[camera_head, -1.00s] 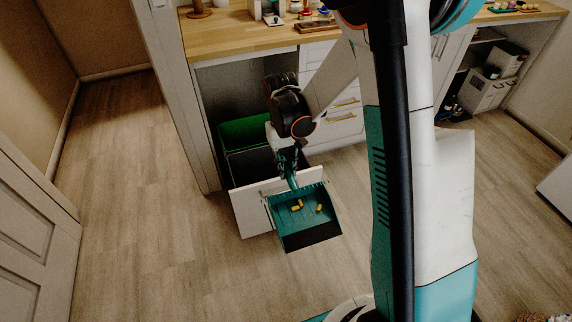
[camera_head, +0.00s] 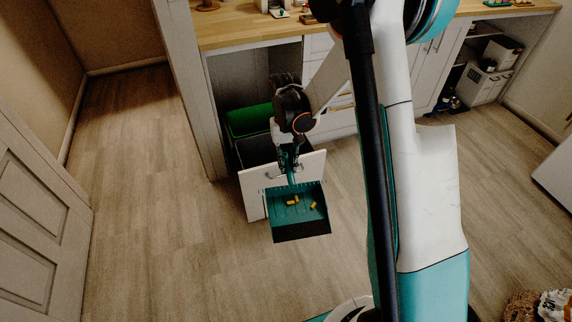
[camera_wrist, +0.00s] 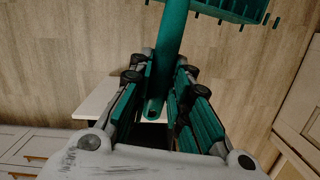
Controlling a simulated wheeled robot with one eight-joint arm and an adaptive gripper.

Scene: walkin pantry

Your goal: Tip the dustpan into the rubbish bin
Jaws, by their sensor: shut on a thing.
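The teal dustpan (camera_head: 297,207) is held out in front of the open bin drawer, with several small yellow pieces lying in its pan. My gripper (camera_head: 288,163) is shut on the dustpan's handle; the wrist view shows the teal handle (camera_wrist: 170,50) between the two fingers (camera_wrist: 160,107). The pull-out rubbish bin drawer (camera_head: 254,194) stands open under the counter. It holds a green bin (camera_head: 248,119) at the back and a dark bin (camera_head: 256,151) nearer the white front. My arm hides part of the dark bin, and I cannot see into it clearly.
The wooden counter (camera_head: 250,30) runs above the drawer, with a door frame post (camera_head: 190,90) to its left. A white door (camera_head: 40,215) stands at the far left. A patterned item (camera_head: 553,304) lies at the lower right. The floor around the dustpan is clear.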

